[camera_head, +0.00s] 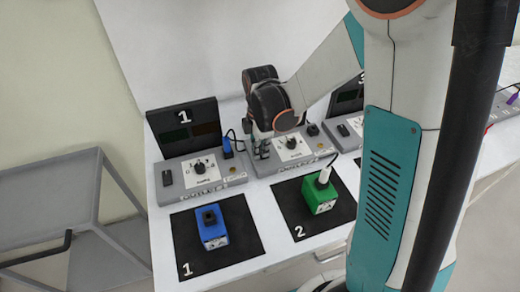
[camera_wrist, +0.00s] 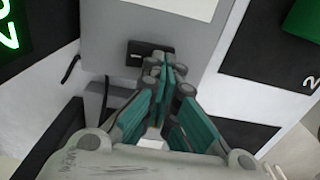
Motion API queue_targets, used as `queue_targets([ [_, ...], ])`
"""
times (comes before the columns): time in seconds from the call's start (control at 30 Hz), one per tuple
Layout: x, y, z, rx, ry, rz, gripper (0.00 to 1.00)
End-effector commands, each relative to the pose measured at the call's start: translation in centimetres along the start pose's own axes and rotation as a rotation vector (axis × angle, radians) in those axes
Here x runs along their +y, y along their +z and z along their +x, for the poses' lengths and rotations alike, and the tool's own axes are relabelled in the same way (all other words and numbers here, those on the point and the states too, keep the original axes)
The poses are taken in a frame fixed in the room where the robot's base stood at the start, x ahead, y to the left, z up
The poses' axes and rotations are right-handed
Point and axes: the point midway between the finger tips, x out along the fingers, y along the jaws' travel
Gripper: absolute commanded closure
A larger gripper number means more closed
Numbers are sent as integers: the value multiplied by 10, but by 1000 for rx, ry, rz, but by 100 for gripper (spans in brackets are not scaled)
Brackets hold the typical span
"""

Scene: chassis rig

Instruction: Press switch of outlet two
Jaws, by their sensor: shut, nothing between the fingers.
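Outlet two is the grey box (camera_head: 262,165) in the middle of the row in the head view. Its top also shows in the wrist view (camera_wrist: 105,25). A small black switch (camera_wrist: 135,57) sits on that box in the wrist view. My gripper (camera_wrist: 163,64) is shut and empty, with its fingertips over the switch and covering its right part. I cannot tell whether they touch it. In the head view my gripper (camera_head: 262,152) points down at the left end of outlet two. A bright green figure, apparently a 2, glows on a dark panel (camera_wrist: 12,35) at the wrist view's left edge.
Outlet one (camera_head: 170,190) stands left with its sign 1 (camera_head: 182,125) and a blue plug (camera_head: 227,148) near its right end. A blue block (camera_head: 212,227) and a green block (camera_head: 320,194) sit on black mats in front. My arm hides much of the right side.

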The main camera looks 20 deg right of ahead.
Motion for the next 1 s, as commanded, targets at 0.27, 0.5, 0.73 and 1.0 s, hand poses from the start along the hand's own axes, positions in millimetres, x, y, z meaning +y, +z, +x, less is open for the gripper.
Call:
queue_targets([
  [0.27, 3, 0, 0, 0, -2, 0, 100],
  [0.5, 14, 0, -4, 0, -1, 0, 100],
  [0.73, 15, 0, -4, 0, -1, 0, 100],
  [1.0, 15, -3, -12, 0, -1, 0, 100],
])
